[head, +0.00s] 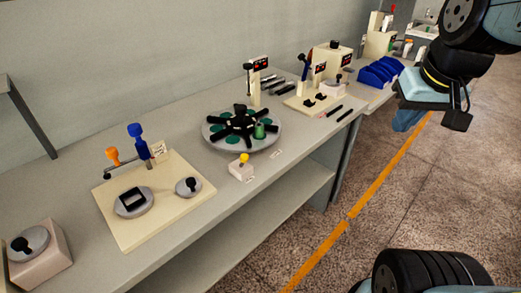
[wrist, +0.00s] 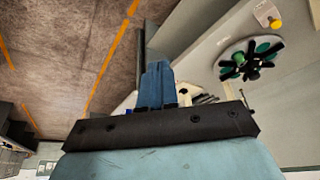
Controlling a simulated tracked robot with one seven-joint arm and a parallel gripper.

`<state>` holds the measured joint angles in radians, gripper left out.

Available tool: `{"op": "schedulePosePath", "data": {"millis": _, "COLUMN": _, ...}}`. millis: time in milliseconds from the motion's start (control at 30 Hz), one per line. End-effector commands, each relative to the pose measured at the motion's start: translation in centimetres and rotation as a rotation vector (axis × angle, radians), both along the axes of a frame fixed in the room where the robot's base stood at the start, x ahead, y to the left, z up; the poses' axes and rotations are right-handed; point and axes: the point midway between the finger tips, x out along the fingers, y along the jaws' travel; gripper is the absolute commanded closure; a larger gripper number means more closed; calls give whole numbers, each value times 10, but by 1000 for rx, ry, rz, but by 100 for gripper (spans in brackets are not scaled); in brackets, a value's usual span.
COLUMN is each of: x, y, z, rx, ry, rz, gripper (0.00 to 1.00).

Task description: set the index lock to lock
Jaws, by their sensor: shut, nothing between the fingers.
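Which control is the index lock I cannot tell for sure; the labels are too small to read. A small white box with a yellow knob (head: 241,168) stands at the bench's front edge, beside the round grey turntable (head: 215,137) with black arms and green discs. The yellow-knobbed box also shows in the wrist view (wrist: 268,15), upper right, with the turntable (wrist: 228,83) below it. My gripper (head: 407,121) is over the floor, right of the bench and well apart from both. Its blue fingers (wrist: 157,85) are shut and empty.
A cream board (head: 190,210) with an orange and a blue knobbed lever and two grey dials lies at the left. A box with a black-knobbed dial (head: 40,255) is nearer. Blue bins (head: 380,72) and more fixtures stand further back. Open floor lies right of the bench.

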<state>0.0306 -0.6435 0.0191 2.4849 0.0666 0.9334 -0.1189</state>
Motion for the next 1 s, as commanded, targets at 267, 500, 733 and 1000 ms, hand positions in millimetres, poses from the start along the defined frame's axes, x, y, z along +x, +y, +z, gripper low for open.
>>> {"op": "schedulePosePath", "data": {"millis": 267, "x": 28, "y": 23, "z": -47, "rx": 67, "ry": 242, "rz": 150, "gripper": 100}}
{"op": "schedulePosePath", "data": {"millis": 500, "x": 47, "y": 43, "z": -87, "rx": 183, "ry": 416, "rz": 286, "gripper": 100}}
{"op": "schedulePosePath", "data": {"millis": 733, "x": 62, "y": 63, "z": -122, "rx": 341, "ry": 545, "rz": 410, "gripper": 100}}
{"op": "schedulePosePath", "data": {"millis": 1000, "x": 77, "y": 86, "z": -160, "rx": 580, "ry": 640, "rz": 539, "gripper": 100}}
